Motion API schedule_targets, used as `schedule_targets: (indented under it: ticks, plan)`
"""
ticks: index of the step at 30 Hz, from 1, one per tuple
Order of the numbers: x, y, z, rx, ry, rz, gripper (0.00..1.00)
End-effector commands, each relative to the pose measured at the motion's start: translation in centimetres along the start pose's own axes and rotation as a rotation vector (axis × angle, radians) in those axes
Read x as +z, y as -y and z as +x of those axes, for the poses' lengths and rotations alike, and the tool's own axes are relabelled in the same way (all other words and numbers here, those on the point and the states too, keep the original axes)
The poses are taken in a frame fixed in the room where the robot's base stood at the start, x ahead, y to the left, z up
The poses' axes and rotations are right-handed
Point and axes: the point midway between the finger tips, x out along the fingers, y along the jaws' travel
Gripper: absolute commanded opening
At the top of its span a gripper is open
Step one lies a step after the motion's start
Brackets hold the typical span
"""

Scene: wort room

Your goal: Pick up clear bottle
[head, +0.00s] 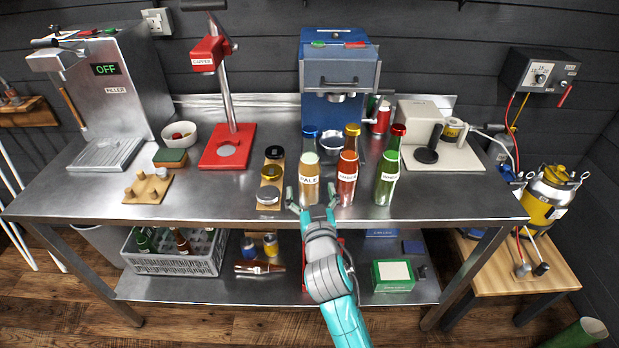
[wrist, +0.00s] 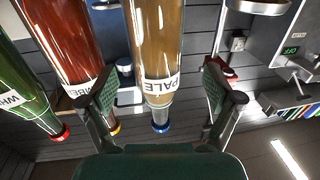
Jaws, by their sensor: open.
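The clear bottle (head: 309,172) stands upright near the front of the steel workbench, with a blue cap, a PALE label and pale amber contents. My gripper (head: 312,198) is open at the bench's front edge, low in front of this bottle. In the wrist view, which looks upside down, the clear bottle (wrist: 157,50) shows between the two fingers of my gripper (wrist: 157,82), with a gap on each side. I cannot tell how far the fingertips reach past its front.
A red AMBER bottle (head: 347,170) and a green bottle (head: 388,172) stand close on the right. A wooden strip with several jars (head: 270,180) is close on the left. A metal bowl (head: 332,140) sits behind. A blue machine (head: 339,75) stands further back.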

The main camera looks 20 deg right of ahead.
Motion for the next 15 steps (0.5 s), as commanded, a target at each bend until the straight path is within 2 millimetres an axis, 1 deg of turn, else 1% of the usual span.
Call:
schedule_targets:
  ticks: [6,9,12,15]
  plan:
    - [0.0,-0.5,3.1,0.001,0.000,0.000,0.90]
    - [0.0,-0.5,4.1,0.001,0.000,-0.001,0.90]
    - [0.0,-0.4,4.6,0.001,0.000,-0.001,0.90]
    - [0.0,-0.4,4.6,0.000,0.000,-0.001,0.90]
